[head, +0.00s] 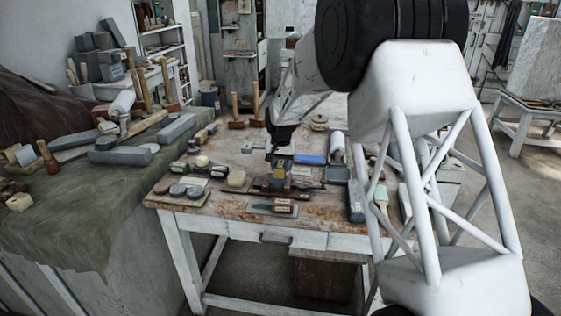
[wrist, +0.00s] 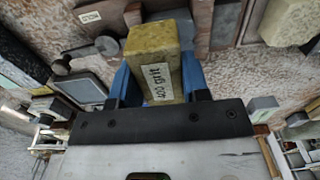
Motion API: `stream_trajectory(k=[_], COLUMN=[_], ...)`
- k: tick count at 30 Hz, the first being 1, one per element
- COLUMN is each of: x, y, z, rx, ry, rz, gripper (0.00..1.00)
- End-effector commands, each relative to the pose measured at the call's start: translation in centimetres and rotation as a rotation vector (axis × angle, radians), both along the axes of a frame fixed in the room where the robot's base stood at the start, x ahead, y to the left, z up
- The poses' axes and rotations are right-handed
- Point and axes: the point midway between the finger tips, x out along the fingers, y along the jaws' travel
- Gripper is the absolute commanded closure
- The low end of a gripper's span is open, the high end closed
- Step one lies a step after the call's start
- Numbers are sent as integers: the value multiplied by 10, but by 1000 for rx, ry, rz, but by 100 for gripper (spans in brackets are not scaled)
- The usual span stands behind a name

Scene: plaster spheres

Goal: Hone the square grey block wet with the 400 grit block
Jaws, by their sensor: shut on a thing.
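My gripper (wrist: 155,95) is shut on a yellowish block (wrist: 158,50) between its blue fingers. In the head view my gripper (head: 279,152) is low over the middle of the worktable, with the held block partly hidden. A grey block (wrist: 204,22) shows just beyond the held block in the wrist view. It may be the square grey block; I cannot tell whether the two touch. Its lower part is hidden behind the held block and the fingers.
The wooden worktable (head: 225,212) is crowded. A cream block (head: 236,178) and round grey stones (head: 178,190) lie left of my gripper, a blue item (head: 310,159) right. A green-covered bench (head: 75,215) stands at left.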

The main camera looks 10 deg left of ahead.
Motion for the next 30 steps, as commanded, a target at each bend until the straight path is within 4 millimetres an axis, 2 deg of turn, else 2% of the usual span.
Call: stream_trajectory(k=[20, 30], x=[0, 0], y=[0, 0], z=[-8, -20], rx=[0, 0], ry=[0, -1], rz=[0, 0], gripper=[84, 84])
